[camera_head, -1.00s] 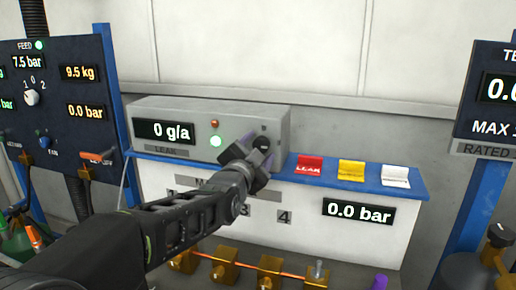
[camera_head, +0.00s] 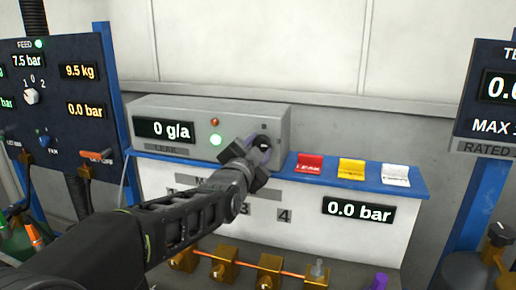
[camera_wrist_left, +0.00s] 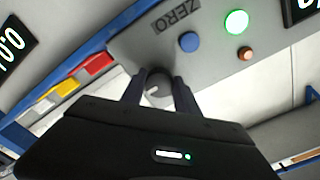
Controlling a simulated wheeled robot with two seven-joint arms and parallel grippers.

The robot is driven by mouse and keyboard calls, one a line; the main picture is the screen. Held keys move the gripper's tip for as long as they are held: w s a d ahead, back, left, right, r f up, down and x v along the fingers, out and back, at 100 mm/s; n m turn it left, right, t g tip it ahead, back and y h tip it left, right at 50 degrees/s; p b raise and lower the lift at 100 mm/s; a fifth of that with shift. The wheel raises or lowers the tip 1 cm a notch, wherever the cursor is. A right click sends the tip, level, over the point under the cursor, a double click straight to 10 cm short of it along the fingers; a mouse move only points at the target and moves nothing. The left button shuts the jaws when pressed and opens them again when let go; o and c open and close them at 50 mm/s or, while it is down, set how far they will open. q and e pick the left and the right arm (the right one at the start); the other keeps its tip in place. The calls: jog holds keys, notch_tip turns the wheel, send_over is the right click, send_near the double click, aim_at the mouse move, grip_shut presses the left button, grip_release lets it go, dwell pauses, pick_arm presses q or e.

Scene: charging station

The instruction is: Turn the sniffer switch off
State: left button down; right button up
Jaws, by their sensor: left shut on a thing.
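The sniffer box (camera_head: 275,118) is a grey case on the blue-topped bench. Its display (camera_head: 165,131) reads 0 g/a, with a green lit lamp (camera_head: 215,140) and a small orange lamp (camera_head: 214,122) beside it. My left gripper (camera_head: 262,149) is at the right part of the box front, covering the switch in the head view. In the left wrist view, the round grey switch knob (camera_wrist_left: 158,92) sits between the fingers of my left gripper (camera_wrist_left: 159,82), which are shut on it. The knob's pointer position cannot be read. My right gripper is not in view.
Red (camera_head: 310,163), yellow (camera_head: 351,169) and white (camera_head: 395,175) tags lie on the bench's blue ledge, right of the gripper. A blue button (camera_wrist_left: 190,41) sits near the knob beside the word ZERO. Brass fittings (camera_head: 226,268) are below the bench.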

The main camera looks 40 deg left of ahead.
pick_arm(q)
jog(key=n+b, duration=0.4)
jog(key=b, duration=0.1)
jog(key=shift+f, duration=0.25)
jog(key=shift+d+n+b, duration=0.1)
jog(key=shift+n+b, duration=0.3)
jog(key=shift+n, duration=0.8)
jog(key=n, duration=0.2)
jog(key=shift+r+n+b, duration=0.15)
jog(key=shift+n+b, duration=0.15)
jog(key=shift+b, duration=0.1)
jog(key=n, duration=0.2)
jog(key=shift+d+n, duration=0.1)
jog(key=shift+n, duration=0.3)
jog(key=n+b, duration=0.1)
jog(key=n, duration=0.5)
jog(key=shift+w+r, duration=0.1)
jog(key=c, duration=0.9)
grip_release()
